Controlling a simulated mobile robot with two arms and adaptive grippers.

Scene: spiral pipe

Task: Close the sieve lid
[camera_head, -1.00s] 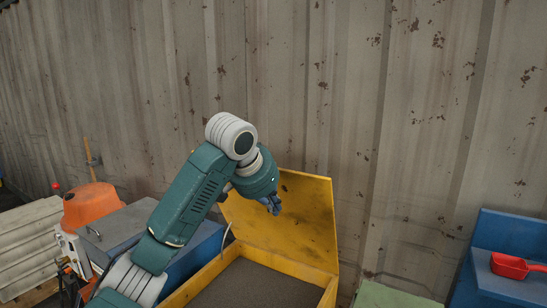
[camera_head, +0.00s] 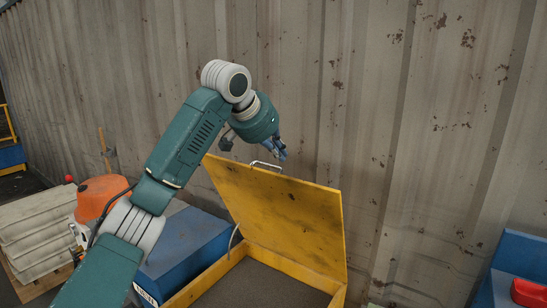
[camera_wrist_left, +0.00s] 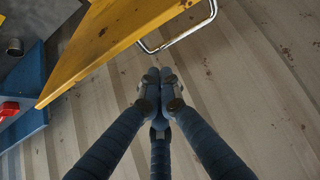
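The yellow sieve lid (camera_head: 285,215) stands open, tilted up from the yellow sieve box (camera_head: 212,279). A silver bar handle (camera_head: 266,165) sits at its top edge. In the left wrist view the lid (camera_wrist_left: 115,38) fills the upper left, with the handle (camera_wrist_left: 185,32) sticking out from its edge. My left gripper (camera_head: 281,153) is just above the lid's top edge, close to the handle. In the left wrist view my left gripper's (camera_wrist_left: 160,76) fingertips are together with nothing between them, apart from the handle. My right gripper is not in view.
A corrugated metal wall (camera_head: 430,130) rises behind the lid. Blue boxes (camera_head: 185,250) and an orange machine (camera_head: 100,196) stand left of the sieve. A blue container with a red scoop (camera_head: 528,292) is at the far right.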

